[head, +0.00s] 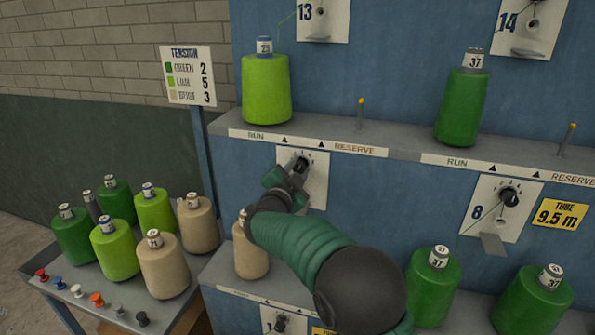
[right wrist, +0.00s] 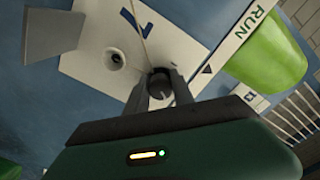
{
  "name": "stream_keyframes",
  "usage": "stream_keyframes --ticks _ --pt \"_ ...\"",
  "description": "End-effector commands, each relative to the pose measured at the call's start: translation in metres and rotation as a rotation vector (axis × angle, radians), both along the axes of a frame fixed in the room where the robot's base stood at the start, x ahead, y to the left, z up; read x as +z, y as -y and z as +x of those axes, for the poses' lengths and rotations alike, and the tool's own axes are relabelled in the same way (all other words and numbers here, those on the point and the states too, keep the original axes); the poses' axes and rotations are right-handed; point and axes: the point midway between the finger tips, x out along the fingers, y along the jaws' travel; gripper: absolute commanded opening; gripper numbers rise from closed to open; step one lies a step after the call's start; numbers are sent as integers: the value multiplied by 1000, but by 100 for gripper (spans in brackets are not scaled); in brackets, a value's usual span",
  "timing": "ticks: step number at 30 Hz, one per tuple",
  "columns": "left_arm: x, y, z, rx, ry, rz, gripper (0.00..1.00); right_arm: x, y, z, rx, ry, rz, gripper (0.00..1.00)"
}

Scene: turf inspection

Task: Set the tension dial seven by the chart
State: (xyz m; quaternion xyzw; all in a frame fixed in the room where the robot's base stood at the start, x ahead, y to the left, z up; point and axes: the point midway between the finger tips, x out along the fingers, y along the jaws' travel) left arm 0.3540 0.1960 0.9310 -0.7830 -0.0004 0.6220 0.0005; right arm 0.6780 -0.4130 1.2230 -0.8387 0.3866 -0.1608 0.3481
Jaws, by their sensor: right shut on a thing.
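The tension dial seven (head: 301,164) is a black knob on a white plate (head: 318,185), partly covered by my right gripper (head: 295,172). My right gripper is shut on the knob; the knob (right wrist: 160,82) also shows between the fingers in the right wrist view, where a partly cut-off 7 is on the plate. Its setting cannot be read. The tension chart (head: 190,76) at the back left reads green 2, lime 5, and a beige row 3. A lime cone (head: 265,90) stands above the dial at RUN. My left gripper is not in view.
Dial eight (head: 508,196) and a yellow tube sign (head: 558,214) are to the right. A green cone (head: 461,108) stands above them. A cart (head: 88,305) at left holds several cones and small coloured knobs. Cones also stand on the lower ledge beside my arm.

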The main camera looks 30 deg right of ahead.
Motion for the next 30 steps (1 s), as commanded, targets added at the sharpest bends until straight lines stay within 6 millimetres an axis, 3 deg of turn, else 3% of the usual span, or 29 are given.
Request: stream_keyframes --ticks 1,5,6,11,22,30 --pt "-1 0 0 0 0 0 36 -9 -2 0 2 -13 9 0" --pt "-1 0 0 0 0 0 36 -9 -2 0 1 -14 9 0" --pt "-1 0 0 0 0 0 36 -9 -2 0 1 -14 9 32" --pt "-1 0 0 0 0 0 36 -7 -1 0 1 -10 6 51" --pt "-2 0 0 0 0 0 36 -4 -6 -4 1 -6 2 51" --pt "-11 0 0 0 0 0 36 -4 -58 -47 6 -4 2 51"
